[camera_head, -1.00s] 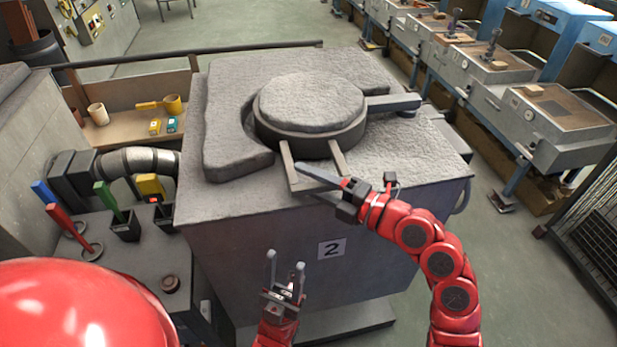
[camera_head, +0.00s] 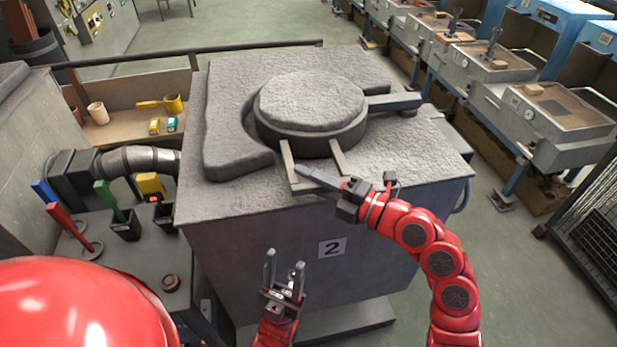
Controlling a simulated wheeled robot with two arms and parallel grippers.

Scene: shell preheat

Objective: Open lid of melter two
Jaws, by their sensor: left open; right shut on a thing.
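Melter two (camera_head: 310,250) is a grey box marked with a "2" plate on its front. Its round, rough-topped lid (camera_head: 312,100) lies flat on top, inside a raised grey block that curves around its left and back. A U-shaped handle (camera_head: 287,165) sticks out from the lid's front. My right gripper (camera_head: 304,172) is at this handle and shut on its front bar; the fingers partly hide the bar. My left gripper (camera_head: 284,262) is open and empty, low in front of the melter, fingers pointing up, apart from the lid.
A flat bar (camera_head: 394,102) juts right from the lid. A pipe (camera_head: 140,160) meets the melter's left side, above a bench (camera_head: 130,265) with coloured-handled tools. A shelf (camera_head: 130,127) with small pots stands behind left. Blue-framed machines line the right, with clear floor between.

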